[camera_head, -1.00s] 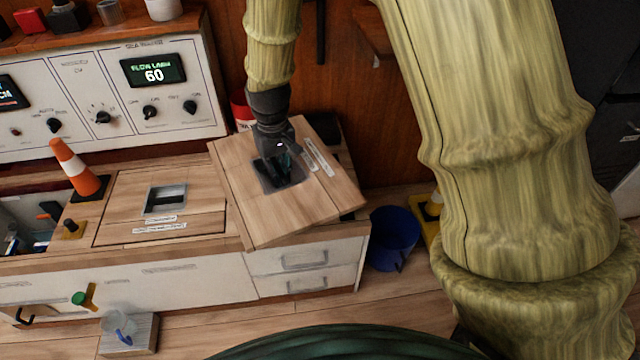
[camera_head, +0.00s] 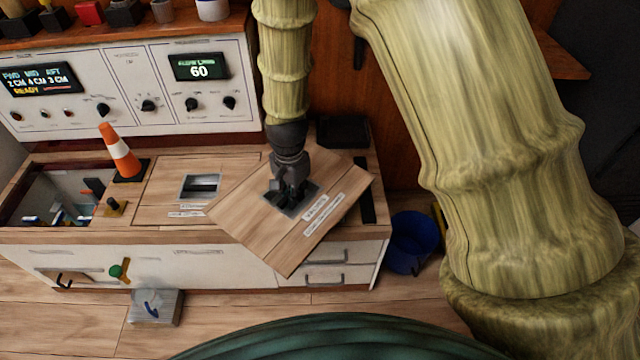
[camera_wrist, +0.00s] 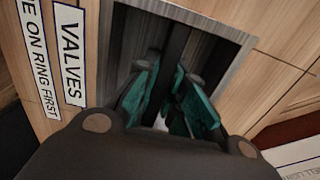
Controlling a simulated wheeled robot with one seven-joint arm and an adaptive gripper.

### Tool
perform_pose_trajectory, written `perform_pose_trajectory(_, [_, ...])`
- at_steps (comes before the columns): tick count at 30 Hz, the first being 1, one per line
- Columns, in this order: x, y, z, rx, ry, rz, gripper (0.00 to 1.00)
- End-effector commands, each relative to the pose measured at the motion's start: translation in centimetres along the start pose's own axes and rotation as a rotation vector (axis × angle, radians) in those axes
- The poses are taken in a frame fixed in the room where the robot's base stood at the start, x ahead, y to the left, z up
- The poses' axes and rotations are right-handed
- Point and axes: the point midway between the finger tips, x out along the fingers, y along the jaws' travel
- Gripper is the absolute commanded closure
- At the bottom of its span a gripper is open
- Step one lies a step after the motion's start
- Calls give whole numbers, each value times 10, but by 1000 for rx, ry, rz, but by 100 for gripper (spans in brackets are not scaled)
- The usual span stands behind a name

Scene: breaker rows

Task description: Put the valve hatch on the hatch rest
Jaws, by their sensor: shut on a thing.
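The valve hatch (camera_head: 330,222) is a square light-wood panel with white labels and a recessed grey handle well. My gripper (camera_head: 287,196) points down into that well and is shut on the handle inside it. The hatch is turned askew over the right part of the counter, its near corner overhanging the drawer fronts. In the wrist view, the gripper's teal fingertips (camera_wrist: 172,105) are in the dark well, beside the "VALVES" label (camera_wrist: 70,55). I cannot make out the hatch rest for certain; a dark strip (camera_head: 367,192) shows on the counter just right of the hatch.
A second hatch (camera_head: 160,190) lies flat in the counter's middle. The control panel (camera_head: 130,90) rises behind. A blue bin (camera_head: 410,240) is on the floor at right.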

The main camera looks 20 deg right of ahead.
Motion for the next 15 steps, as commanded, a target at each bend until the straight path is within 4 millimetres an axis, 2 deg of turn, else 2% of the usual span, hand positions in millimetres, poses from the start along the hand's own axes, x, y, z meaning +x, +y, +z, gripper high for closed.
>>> perform_pose_trajectory(15, [13, 2, 46, 575, 4, 4, 100])
